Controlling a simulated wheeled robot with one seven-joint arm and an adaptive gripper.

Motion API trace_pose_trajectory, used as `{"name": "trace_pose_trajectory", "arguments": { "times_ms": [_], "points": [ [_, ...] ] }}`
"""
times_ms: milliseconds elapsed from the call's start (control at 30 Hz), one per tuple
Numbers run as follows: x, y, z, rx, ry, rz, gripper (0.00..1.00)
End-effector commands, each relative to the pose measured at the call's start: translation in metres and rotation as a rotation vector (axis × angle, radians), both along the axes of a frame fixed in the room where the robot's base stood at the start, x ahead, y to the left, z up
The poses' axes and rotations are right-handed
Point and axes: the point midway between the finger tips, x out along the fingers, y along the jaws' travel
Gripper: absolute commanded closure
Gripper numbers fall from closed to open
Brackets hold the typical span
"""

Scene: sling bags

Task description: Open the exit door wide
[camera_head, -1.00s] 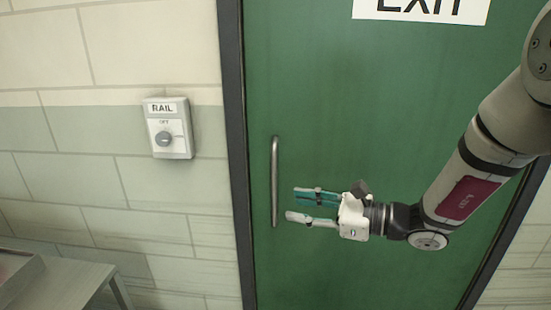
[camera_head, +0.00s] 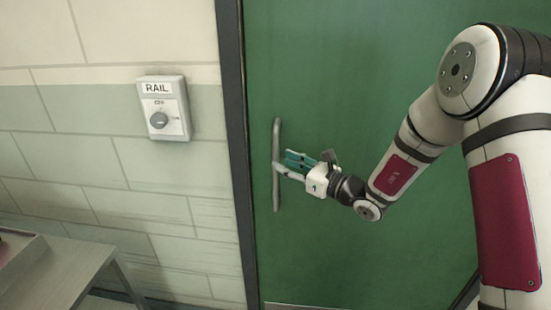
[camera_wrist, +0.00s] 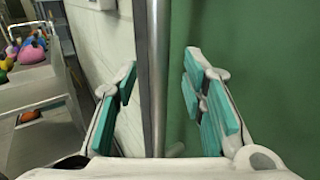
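The green exit door (camera_head: 360,80) stands in its dark frame (camera_head: 233,130) in the head view and looks shut. Its vertical metal handle (camera_head: 276,195) is near the door's left edge. My gripper (camera_head: 284,164) is at the handle's middle height, with its teal-padded fingers pointing left. In the wrist view, my gripper (camera_wrist: 162,95) is open, with one finger on each side of the handle bar (camera_wrist: 157,60). Gaps show between the bar and both fingers. The green door (camera_wrist: 240,40) fills the right of that view.
A RAIL switch box (camera_head: 163,108) is on the tiled wall left of the frame. A grey table (camera_head: 70,270) stands at the lower left. In the wrist view, a rack (camera_wrist: 30,95) with several coloured objects is at the far left.

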Motion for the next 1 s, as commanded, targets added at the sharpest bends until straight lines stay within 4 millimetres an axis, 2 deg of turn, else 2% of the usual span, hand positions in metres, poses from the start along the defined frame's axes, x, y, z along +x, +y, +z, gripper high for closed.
{"name": "trace_pose_trajectory", "arguments": {
  "times_ms": [100, 300, 667, 833, 1000],
  "points": [
    [0.010, 0.017, 0.000, 0.000, 0.000, 0.002, 0.62],
    [0.023, 0.032, 0.000, 0.000, 0.001, 0.000, 0.62],
    [0.025, 0.035, 0.000, 0.001, 0.001, 0.000, 0.62],
    [0.025, 0.035, 0.000, 0.000, 0.000, 0.000, 0.98],
    [0.025, 0.035, 0.000, 0.000, 0.000, 0.000, 1.00]
  ]
}}
